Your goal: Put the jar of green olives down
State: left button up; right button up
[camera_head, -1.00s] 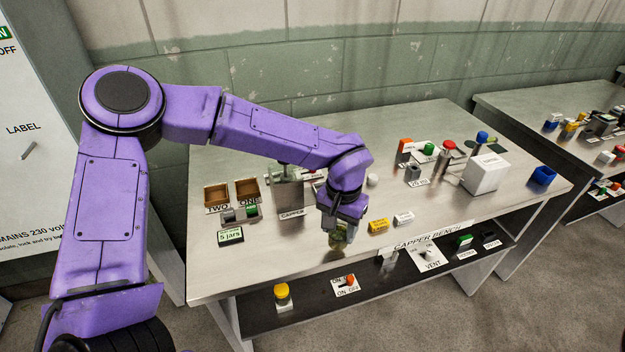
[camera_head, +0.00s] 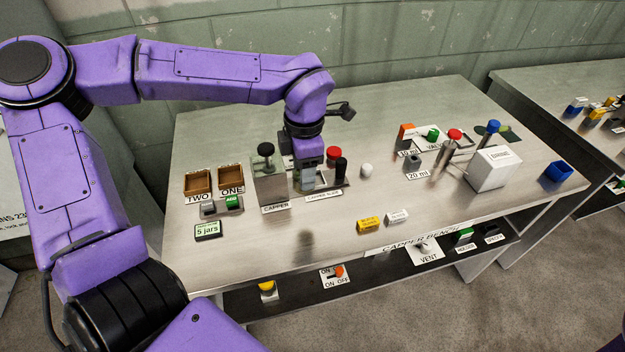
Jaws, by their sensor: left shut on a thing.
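My left gripper (camera_head: 307,183) points straight down over the bench, just right of the grey capper (camera_head: 269,180) and next to the capper slide. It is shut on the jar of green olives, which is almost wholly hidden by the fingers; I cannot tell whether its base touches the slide. The right gripper is not in view.
A red knob (camera_head: 333,153) and a black post (camera_head: 341,170) stand close right of the gripper. A white ball-like knob (camera_head: 366,169) is further right. Two brown trays (camera_head: 197,181) lie left.

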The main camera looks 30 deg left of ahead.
pick_arm(q)
jog(key=n, duration=0.4)
jog(key=shift+a+r, duration=0.3)
jog(key=shift+r, duration=0.05)
jog(key=s+a+r+n, duration=0.1)
jog(key=s+r+n, duration=0.15)
jog(key=n, duration=1.35)
send_near(324, 172)
jog(key=s, duration=0.3)
jog(key=s+a+f, duration=0.1)
jog(key=shift+s+f, duration=0.1)
jog(key=shift+s, duration=0.1)
notch_tip(324, 172, down, 2)
jog(key=shift+s+d+f, duration=0.1)
jog(key=shift+f, duration=0.45)
jog(key=o, duration=1.1)
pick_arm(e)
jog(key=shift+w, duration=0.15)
